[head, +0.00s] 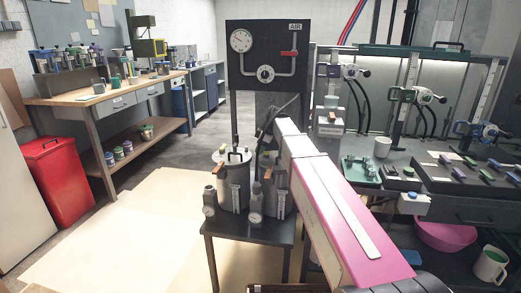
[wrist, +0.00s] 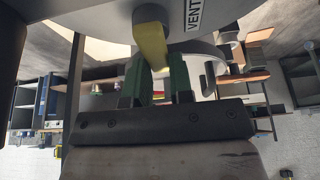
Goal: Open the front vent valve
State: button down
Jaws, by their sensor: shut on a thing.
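In the wrist view a yellow valve handle (wrist: 151,42) hangs from a pale grey vessel, close to a white label reading VENT (wrist: 193,14). My gripper (wrist: 158,76) has its green fingers on either side of the handle's lower end and is shut on it. In the head view two grey metal pots stand on a small dark table: the left pot (head: 234,187) and the right pot (head: 273,201), which my pink and white arm partly hides. My gripper and the yellow handle are hidden in the head view.
A black panel (head: 267,54) with a gauge, a knob and a red AIR lever stands behind the pots. A crowded workbench (head: 440,205) is to the right. A wooden bench (head: 115,92) and red bin (head: 62,180) are left. The floor left of the pots is clear.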

aim_at(269, 152)
jog(key=c, duration=1)
grip_release()
jog(key=v, duration=1)
jog(key=shift+r, duration=0.4)
jog(key=shift+d, duration=0.1)
